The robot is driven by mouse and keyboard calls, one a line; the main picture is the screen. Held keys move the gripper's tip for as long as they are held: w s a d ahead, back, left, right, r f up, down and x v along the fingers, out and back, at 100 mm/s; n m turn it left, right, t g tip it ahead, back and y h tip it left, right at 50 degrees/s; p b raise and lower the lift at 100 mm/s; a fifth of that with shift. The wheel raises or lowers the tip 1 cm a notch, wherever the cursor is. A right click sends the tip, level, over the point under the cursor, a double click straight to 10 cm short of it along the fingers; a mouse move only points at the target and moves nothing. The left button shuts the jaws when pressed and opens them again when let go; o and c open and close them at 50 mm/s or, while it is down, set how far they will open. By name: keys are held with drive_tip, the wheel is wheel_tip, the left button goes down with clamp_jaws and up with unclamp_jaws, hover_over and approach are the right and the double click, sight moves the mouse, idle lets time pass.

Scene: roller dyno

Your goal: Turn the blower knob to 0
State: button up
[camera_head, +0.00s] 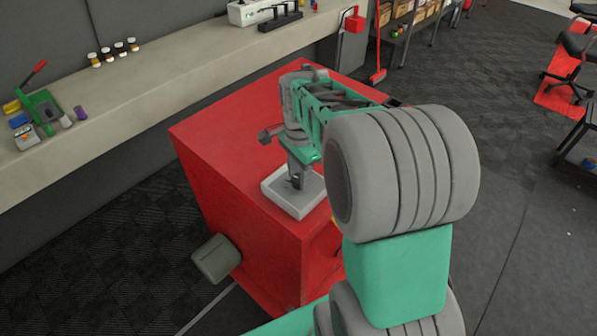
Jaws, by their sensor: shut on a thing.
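A red cabinet (230,150) stands in the middle of the view. A shallow white square housing with a raised rim (284,207) sits on its top near the front edge. My gripper (296,182) points down into this housing from above, with its fingertips inside the rim. It is shut on a small dark piece there, which I take to be the blower knob (297,184). The fingers hide most of the knob. Its pointer and any scale marks are too small or covered to read.
My arm covers the cabinet's right side. A grey-green box (216,260) sticks out from the cabinet's left face. The cabinet's back left top is clear.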

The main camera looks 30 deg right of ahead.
drive_tip(key=shift+n, duration=0.3)
clamp_jaws()
drive_tip(key=n, duration=0.3)
drive_tip(key=shift+n, duration=2.2)
drive_tip(key=o, duration=1.3)
unclamp_jaws()
